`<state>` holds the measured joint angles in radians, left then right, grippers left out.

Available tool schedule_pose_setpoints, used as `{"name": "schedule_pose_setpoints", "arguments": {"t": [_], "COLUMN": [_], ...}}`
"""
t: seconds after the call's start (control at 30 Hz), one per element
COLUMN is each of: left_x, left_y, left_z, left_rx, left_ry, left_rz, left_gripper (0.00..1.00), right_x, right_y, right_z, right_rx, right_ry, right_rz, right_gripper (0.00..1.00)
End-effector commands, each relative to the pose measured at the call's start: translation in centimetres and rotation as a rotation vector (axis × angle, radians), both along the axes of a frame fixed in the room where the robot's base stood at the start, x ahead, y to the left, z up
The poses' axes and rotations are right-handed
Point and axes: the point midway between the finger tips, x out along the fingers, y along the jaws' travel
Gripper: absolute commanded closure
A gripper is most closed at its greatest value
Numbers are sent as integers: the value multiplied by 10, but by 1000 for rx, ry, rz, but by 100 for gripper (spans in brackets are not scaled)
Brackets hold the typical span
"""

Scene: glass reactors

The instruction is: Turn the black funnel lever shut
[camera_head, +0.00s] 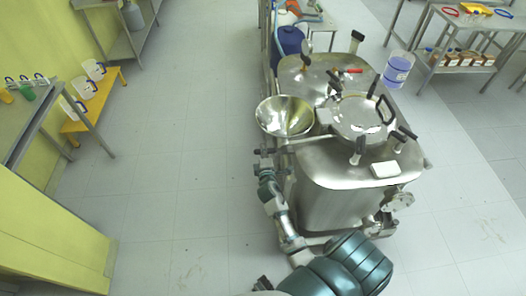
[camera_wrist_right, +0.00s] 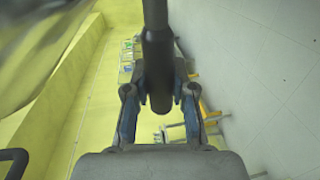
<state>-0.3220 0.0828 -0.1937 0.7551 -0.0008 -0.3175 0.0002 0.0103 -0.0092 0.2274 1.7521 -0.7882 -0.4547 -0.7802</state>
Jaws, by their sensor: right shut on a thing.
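The steel funnel (camera_head: 285,116) sits at the left edge of the reactor, its wide bowl facing up. My right gripper (camera_head: 266,158) is just below the funnel in the head view, where the black lever is too small and covered to make out. In the right wrist view the black lever (camera_wrist_right: 157,62) runs down from the top edge between the two fingers of my right gripper (camera_wrist_right: 159,108). The gripper is shut on it. A small dark part at the bottom edge of the head view may belong to my left gripper; its fingers are not clear.
The steel reactor (camera_head: 330,172) with black-handled clamps and a round lid (camera_head: 362,118) is right of the gripper. A white block (camera_head: 385,169) lies on its top. Open floor is to the left, then a yellow bench (camera_head: 92,100) with containers.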

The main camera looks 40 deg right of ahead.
Motion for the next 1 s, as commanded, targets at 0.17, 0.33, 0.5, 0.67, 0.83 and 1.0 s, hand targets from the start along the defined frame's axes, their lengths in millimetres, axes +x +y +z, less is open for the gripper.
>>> {"name": "schedule_pose_setpoints", "arguments": {"t": [0.17, 0.33, 0.5, 0.67, 0.83, 1.0], "left_x": [1, 0, 0, 1, 1, 1], "left_y": [0, 0, 0, 0, 0, 0], "left_z": [0, 0, 0, 0, 0, 0], "left_rx": [0, 0, -1, 0, 0, 0], "left_ry": [0, 1, 1, -1, -2, -1], "left_rz": [0, 0, 0, 0, 0, 0], "left_gripper": [100, 100, 100, 100, 100, 100], "right_x": [-1, -1, -1, 0, -13, -44], "right_y": [-2, -1, -1, 0, 7, 26], "right_z": [-2, -2, -1, -1, 0, 5], "right_rx": [5, 5, 3, 3, 4, 5], "right_ry": [2, 2, 2, 2, 2, 4], "right_rz": [-5, -5, -2, -1, -1, -1], "right_gripper": [100, 61, 49, 49, 49, 49]}}
